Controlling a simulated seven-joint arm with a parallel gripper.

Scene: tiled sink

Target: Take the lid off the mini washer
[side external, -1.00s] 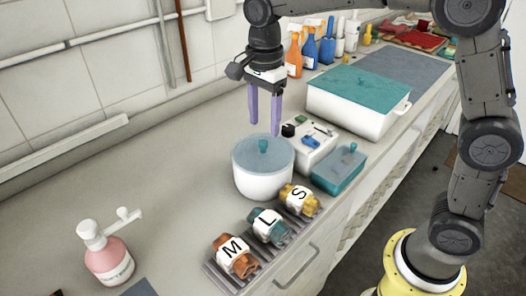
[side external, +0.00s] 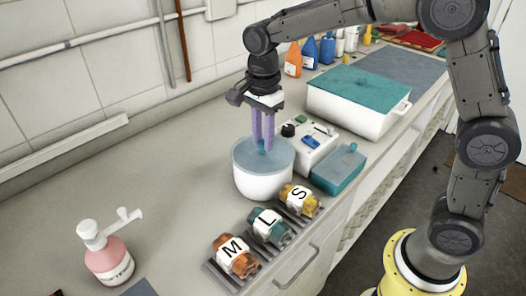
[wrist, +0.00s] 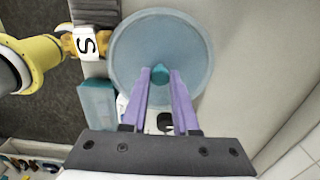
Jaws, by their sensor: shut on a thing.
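The mini washer is a round white tub (side external: 262,184) on the counter, joined to a white control box (side external: 308,144) with a dark knob. Its translucent blue lid (side external: 246,158) sits on the tub and shows as a round disc in the wrist view (wrist: 135,48). A small teal knob (wrist: 160,74) stands at the lid's middle. My gripper (side external: 263,146) points straight down over the lid, with its purple fingers shut on the knob. The fingers hide part of the knob in the side view.
A teal-lidded box (side external: 340,168) stands close to the tub's right. Rolled cloths labelled M (side external: 235,254), L (side external: 268,226) and S (side external: 299,199) lie on a rack in front. A large white bin (side external: 355,112) is behind.

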